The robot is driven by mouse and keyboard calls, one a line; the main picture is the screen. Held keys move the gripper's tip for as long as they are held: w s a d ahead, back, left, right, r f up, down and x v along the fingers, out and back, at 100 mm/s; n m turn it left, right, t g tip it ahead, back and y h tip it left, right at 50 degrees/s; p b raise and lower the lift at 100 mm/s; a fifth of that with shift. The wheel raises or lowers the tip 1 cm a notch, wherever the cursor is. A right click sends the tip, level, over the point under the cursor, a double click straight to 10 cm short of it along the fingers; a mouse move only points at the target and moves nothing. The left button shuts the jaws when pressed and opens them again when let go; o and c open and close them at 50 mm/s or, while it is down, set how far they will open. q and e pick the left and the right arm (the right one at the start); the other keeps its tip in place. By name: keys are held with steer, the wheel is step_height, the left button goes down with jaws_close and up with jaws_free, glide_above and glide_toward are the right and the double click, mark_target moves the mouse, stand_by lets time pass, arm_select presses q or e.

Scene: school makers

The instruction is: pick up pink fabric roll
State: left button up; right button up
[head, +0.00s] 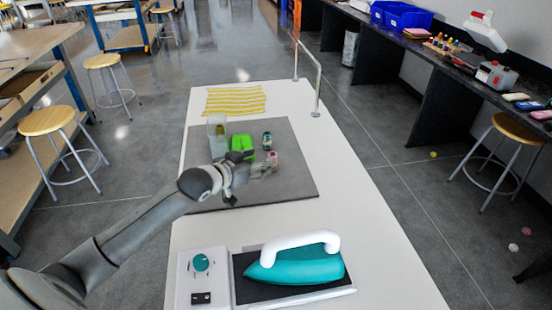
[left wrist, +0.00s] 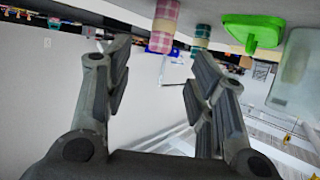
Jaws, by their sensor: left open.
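The pink fabric roll (head: 273,159) stands on the grey mat (head: 296,178) on the white table. In the left wrist view it is a pink checked roll (left wrist: 163,22) at the top, beyond the gap between the fingers. My left gripper (head: 254,170) is low over the mat, just left of the roll in the head view and partly hidden by its own wrist. In the left wrist view my left gripper (left wrist: 158,55) is open, with nothing between its fingers. My right gripper is not in view.
A bright green object (head: 242,146), a clear container (head: 217,137) and another small roll (head: 267,140) stand behind the gripper. A teal iron (head: 298,268) rests at the front. Yellow-striped cloth (head: 235,100) lies at the back. The mat's right side is clear.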

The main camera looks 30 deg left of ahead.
arm_select(q)
steer(key=shift+x, duration=2)
steer(key=shift+w+f, duration=0.15)
steer(key=shift+w, duration=0.1)
steer(key=p+x, duration=0.1)
steer(key=x, duration=0.2)
steer(key=shift+w+f, duration=0.45)
steer(key=shift+w, duration=0.1)
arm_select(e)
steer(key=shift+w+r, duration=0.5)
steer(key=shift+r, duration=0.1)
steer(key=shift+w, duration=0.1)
